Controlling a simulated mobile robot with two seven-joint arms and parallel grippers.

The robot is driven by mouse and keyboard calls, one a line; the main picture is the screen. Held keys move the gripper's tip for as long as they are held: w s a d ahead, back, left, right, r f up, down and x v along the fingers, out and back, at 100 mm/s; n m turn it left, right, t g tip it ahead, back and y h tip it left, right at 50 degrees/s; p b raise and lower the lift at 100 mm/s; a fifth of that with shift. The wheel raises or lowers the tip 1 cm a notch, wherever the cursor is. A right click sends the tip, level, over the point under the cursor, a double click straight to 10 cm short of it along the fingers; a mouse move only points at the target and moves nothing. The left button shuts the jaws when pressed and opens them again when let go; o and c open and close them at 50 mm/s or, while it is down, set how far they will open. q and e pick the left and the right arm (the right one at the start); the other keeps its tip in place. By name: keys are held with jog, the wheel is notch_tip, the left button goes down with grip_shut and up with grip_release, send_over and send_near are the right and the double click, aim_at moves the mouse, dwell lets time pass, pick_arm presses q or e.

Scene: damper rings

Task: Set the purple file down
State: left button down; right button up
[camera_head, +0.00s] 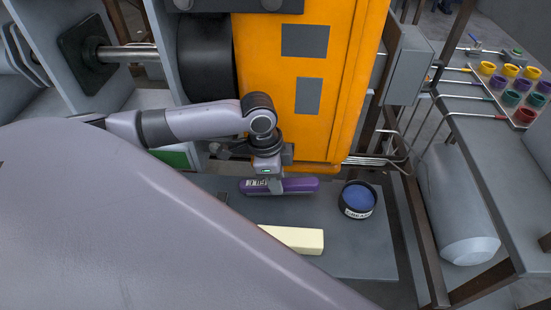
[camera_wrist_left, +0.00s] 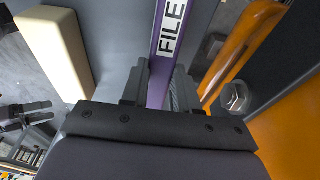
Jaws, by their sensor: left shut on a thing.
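The purple file (camera_head: 300,185) is a long purple bar with a white label reading FILE. It lies level at or just above the grey table (camera_head: 360,245), in front of the orange machine. I cannot tell if it touches the surface. My left gripper (camera_head: 274,184) comes down on it from above and is shut on it near the label. In the left wrist view the file (camera_wrist_left: 167,45) runs between the two fingers of the left gripper (camera_wrist_left: 160,88), with its label facing the camera. My right gripper is not in view.
A cream block (camera_head: 298,239) lies in front of the file. A round black tub with blue contents (camera_head: 358,198) stands to its right. The orange machine (camera_head: 335,80) rises close behind. A bench (camera_head: 500,140) with coloured cups and tools is at the right.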

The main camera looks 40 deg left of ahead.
pick_arm(q)
jog(key=shift+d, duration=0.1)
jog(key=shift+w+d+f+y, duration=0.1)
jog(key=shift+f+y, duration=0.15)
jog(key=shift+y, duration=0.15)
jog(key=shift+w+d+f+g, duration=0.1)
jog(key=shift+d+f+g, duration=0.1)
jog(key=shift+g, duration=0.2)
jog(key=c, duration=1.2)
grip_release()
jog(key=o, duration=0.6)
